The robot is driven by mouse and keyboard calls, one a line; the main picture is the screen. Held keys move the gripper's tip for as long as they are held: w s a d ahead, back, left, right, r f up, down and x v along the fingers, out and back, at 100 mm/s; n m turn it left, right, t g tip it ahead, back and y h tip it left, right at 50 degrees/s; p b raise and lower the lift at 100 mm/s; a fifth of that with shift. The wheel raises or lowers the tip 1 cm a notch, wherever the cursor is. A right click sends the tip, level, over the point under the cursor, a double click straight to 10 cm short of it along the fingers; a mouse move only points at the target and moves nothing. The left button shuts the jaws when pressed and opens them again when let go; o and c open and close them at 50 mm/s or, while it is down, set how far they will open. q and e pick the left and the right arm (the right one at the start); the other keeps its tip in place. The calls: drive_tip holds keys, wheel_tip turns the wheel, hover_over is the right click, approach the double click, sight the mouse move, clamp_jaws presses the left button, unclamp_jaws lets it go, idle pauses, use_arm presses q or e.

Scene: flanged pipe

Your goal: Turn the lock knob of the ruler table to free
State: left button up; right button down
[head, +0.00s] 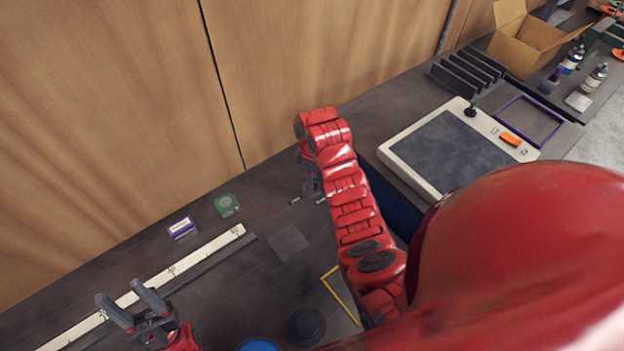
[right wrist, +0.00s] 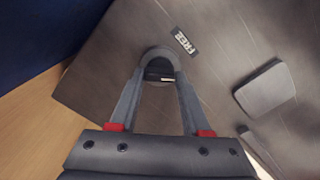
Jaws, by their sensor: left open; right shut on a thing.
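The lock knob (right wrist: 158,56) is a round dark grey knob on the dark table top. My right gripper (right wrist: 159,77) is shut on it in the right wrist view, with one finger on each side. A short light mark shows on the knob between the fingers. A label reading FREE (right wrist: 184,41) lies beside the knob, up and to the right of it. In the head view my right gripper (head: 313,188) is low at the table and hides most of the knob. My left gripper (head: 132,306) is open and empty above the long white ruler (head: 185,262).
A grey square plate (head: 288,244) lies near the knob and also shows in the right wrist view (right wrist: 265,88). A purple-white box (head: 182,228) and a green item (head: 227,205) lie behind the ruler. A yellow frame (head: 331,284) and black disc (head: 307,325) are in front.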

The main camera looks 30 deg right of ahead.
drive_tip(key=n, duration=0.5)
drive_tip(key=shift+b, duration=0.3)
drive_tip(key=shift+n, duration=2.4)
drive_tip(key=shift+c, duration=1.8)
unclamp_jaws()
drive_tip(key=shift+r, duration=0.1)
wheel_tip(320, 180, up, 17)
drive_tip(key=p, duration=0.9)
drive_tip(key=shift+r, duration=0.15)
